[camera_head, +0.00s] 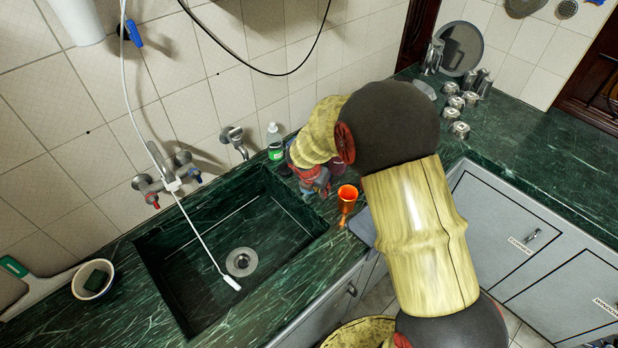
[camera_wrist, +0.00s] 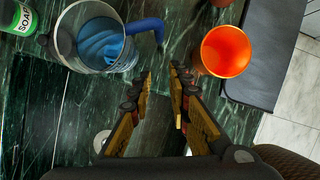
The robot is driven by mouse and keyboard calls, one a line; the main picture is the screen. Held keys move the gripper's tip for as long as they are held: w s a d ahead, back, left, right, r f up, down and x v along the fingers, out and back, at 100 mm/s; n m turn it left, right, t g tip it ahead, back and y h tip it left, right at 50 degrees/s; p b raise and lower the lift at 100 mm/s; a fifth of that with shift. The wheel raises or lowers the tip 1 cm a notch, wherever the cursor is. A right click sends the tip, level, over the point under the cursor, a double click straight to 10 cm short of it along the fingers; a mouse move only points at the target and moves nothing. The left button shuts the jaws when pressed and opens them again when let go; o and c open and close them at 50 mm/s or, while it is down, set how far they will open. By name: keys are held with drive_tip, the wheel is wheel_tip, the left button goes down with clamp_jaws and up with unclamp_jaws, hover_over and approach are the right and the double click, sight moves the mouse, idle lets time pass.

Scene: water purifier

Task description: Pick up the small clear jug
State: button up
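The small clear jug (camera_wrist: 68,32) is at the upper left in the wrist view. It is a see-through round vessel with a blue curved piece inside and a blue handle-like part at its right. In the head view I cannot make it out clearly behind my arm. My gripper (camera_wrist: 161,74) shows in the wrist view with its fingers a little apart and nothing between them. In the head view my gripper (camera_head: 313,181) is over the counter right of the sink, partly hidden.
An orange cup (camera_wrist: 225,50) stands right of my fingertips and shows in the head view (camera_head: 347,193). A green-labelled soap bottle (camera_wrist: 17,17) is beside the jug. The sink (camera_head: 195,285) lies left, and metal cups (camera_head: 460,130) stand at the far right.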

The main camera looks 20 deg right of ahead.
drive_tip(key=w+d, duration=0.3)
drive_tip(key=shift+w+d, duration=0.1)
drive_tip(key=shift+d, duration=0.25)
drive_tip(key=b+x, duration=0.2)
drive_tip(key=x, duration=0.3)
drive_tip(key=shift+w+d+f, duration=0.1)
drive_tip(key=shift+d, duration=0.05)
drive_tip(key=shift+c, duration=0.4)
drive_tip(key=c, duration=0.4)
clamp_jaws()
